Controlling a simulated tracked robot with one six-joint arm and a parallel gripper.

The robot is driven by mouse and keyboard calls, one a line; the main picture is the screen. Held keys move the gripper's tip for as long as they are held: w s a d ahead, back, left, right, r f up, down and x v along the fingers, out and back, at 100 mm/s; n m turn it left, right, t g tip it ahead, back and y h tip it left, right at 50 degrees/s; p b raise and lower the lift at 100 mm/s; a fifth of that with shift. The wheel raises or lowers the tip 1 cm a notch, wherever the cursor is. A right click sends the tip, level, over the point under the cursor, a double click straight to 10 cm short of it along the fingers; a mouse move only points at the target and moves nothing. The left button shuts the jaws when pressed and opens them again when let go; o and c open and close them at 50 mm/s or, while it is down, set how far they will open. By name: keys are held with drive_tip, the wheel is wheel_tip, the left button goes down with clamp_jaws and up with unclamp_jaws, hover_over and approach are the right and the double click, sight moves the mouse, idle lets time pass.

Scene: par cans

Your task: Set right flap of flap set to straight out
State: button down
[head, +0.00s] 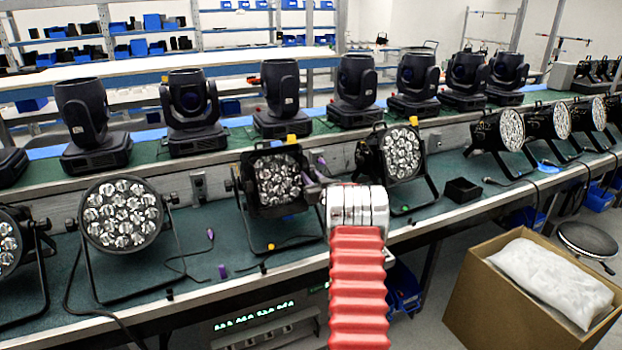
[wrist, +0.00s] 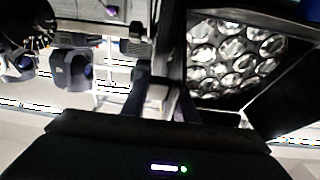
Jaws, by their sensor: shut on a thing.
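A black par can (head: 278,180) with a cluster of clear lenses stands on the green bench, left of my red arm. The flap set (head: 247,176) is a dark, square frame around its face. My gripper (head: 313,188) is at the right side of this frame, largely hidden by my wrist. In the wrist view, my gripper (wrist: 163,92) is shut on a dark upright panel, the right flap (wrist: 171,45), seen nearly edge-on. The lenses (wrist: 232,55) show right of it. The flap's exact angle is hard to judge.
Another par can (head: 401,153) stands close on the right, and a round one (head: 122,212) on the left. Several moving heads (head: 281,98) line the raised shelf behind. Cables lie on the bench (head: 215,262). A cardboard box (head: 500,305) stands on the floor at right.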

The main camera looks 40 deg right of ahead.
drive_tip(key=c, duration=1.5)
unclamp_jaws()
drive_tip(key=shift+w+f, duration=0.1)
drive_tip(key=shift+o, duration=0.2)
drive_tip(key=shift+s, duration=0.2)
drive_tip(key=shift+s+a, duration=0.2)
drive_tip(key=shift+s, duration=0.35)
drive_tip(key=v, duration=1.2)
drive_tip(key=shift+a, duration=0.2)
drive_tip(key=shift+s, duration=0.15)
